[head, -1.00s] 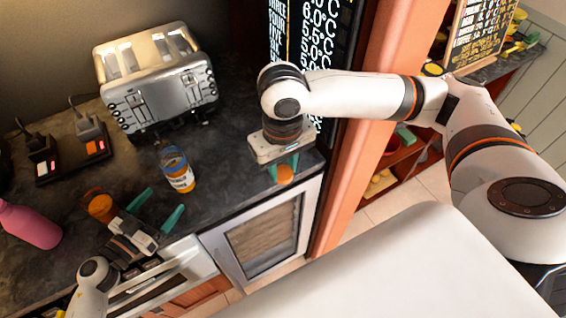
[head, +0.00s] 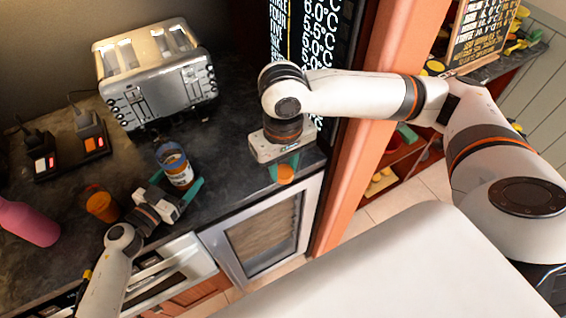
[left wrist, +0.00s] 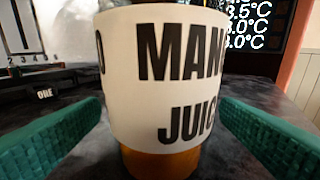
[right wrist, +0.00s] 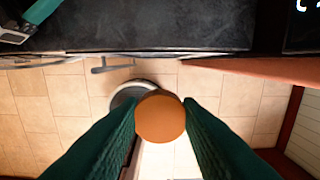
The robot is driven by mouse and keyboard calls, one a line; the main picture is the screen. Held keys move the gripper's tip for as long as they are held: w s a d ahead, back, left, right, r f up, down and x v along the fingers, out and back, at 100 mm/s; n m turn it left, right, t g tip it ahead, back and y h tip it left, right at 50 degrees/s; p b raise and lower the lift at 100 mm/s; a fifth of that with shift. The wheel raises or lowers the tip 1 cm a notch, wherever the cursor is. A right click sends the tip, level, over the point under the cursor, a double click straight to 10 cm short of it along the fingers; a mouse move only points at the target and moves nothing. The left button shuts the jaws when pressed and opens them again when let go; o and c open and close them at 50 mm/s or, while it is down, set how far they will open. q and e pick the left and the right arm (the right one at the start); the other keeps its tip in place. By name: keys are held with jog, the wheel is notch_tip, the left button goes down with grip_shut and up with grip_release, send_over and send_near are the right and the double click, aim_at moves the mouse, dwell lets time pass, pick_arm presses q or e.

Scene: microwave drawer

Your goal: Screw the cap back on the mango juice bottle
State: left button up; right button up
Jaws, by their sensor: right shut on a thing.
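The mango juice bottle (head: 177,166) stands upright on the dark counter, its top open in the head view. Its white label fills the left wrist view (left wrist: 165,75), with orange juice below it. My left gripper (head: 178,188) is open, with its green fingers on either side of the bottle; I cannot tell whether they touch it. My right gripper (head: 284,168) is shut on the orange cap (head: 285,174), held near the counter's front edge. The cap also shows between the green fingertips in the right wrist view (right wrist: 160,118).
A silver toaster (head: 158,78) stands behind the bottle. An orange cup-like container (head: 101,205) and a pink bottle (head: 28,222) are to the left. A socket block (head: 70,155) lies at the back left. The counter (head: 225,150) right of the bottle is clear.

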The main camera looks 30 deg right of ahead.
pick_arm(q)
jog(key=c, duration=0.9)
jog(key=shift+c, duration=0.2)
pick_arm(e)
jog(key=shift+s+a, duration=0.1)
jog(key=shift+a, duration=0.35)
jog(key=a, duration=0.7)
pick_arm(q)
jog(key=shift+a, duration=0.1)
pick_arm(e)
notch_tip(320, 180, up, 10)
jog(key=m, duration=1)
send_over(162, 131)
jog(key=shift+w+a+r+m, duration=0.25)
jog(key=shift+r+m, duration=0.05)
